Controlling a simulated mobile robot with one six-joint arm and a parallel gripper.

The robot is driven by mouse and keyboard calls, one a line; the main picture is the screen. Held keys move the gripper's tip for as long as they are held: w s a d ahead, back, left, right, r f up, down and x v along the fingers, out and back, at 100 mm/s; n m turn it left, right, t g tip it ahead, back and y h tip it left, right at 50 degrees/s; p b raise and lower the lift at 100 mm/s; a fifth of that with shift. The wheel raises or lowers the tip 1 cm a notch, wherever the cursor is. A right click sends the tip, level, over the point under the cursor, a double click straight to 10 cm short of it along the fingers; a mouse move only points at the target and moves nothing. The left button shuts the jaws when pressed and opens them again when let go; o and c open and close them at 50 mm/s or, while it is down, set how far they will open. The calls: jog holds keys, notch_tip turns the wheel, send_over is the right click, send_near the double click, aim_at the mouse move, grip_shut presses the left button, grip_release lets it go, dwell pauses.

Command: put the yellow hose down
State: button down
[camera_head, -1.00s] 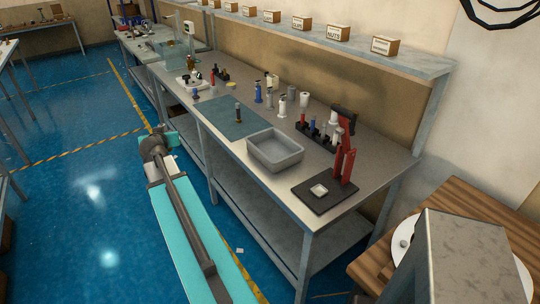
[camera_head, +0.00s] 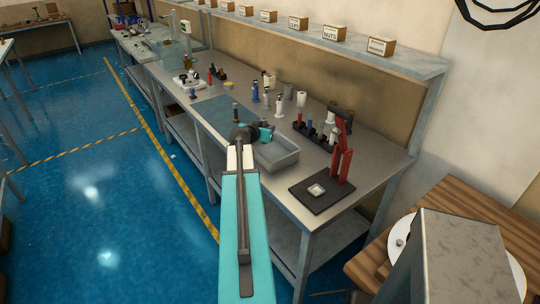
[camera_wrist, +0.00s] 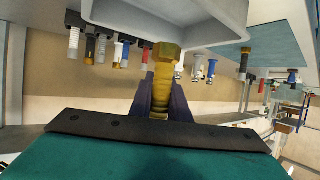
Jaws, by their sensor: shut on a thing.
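My gripper (camera_wrist: 162,92) is shut on the yellow hose (camera_wrist: 165,68) in the wrist view, which looks upside down. The hose is a short, brass-yellow piece with a six-sided end, gripped between the two dark fingers. In the head view my gripper (camera_head: 258,132) is over the workbench, by the left end of the grey tray (camera_head: 279,157) and the near edge of the blue-grey mat (camera_head: 213,106). The hose cannot be made out there, behind my arm and gripper.
A dark fitting (camera_head: 235,111) stands upright on the mat, close to my gripper. A red lever press (camera_head: 342,160) stands on a black base to the right. A black rack (camera_head: 308,134) and several bottles line the back. Bare bench shows between the tray and the press.

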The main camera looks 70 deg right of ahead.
jog(key=s, duration=0.1)
jog(key=s+d+g, duration=0.1)
jog(key=s, duration=0.1)
jog(key=shift+s+d+f+m, duration=0.15)
jog(key=shift+m, duration=0.25)
jog(key=shift+f, duration=0.1)
jog(key=p, duration=0.2)
send_over(275, 157)
jog(key=shift+s+f, duration=0.1)
jog(key=shift+f, duration=2.9)
jog(key=shift+f+p, duration=0.4)
jog(key=shift+f, duration=1.45)
jog(key=shift+f, duration=0.15)
jog(key=c, duration=1.7)
grip_release()
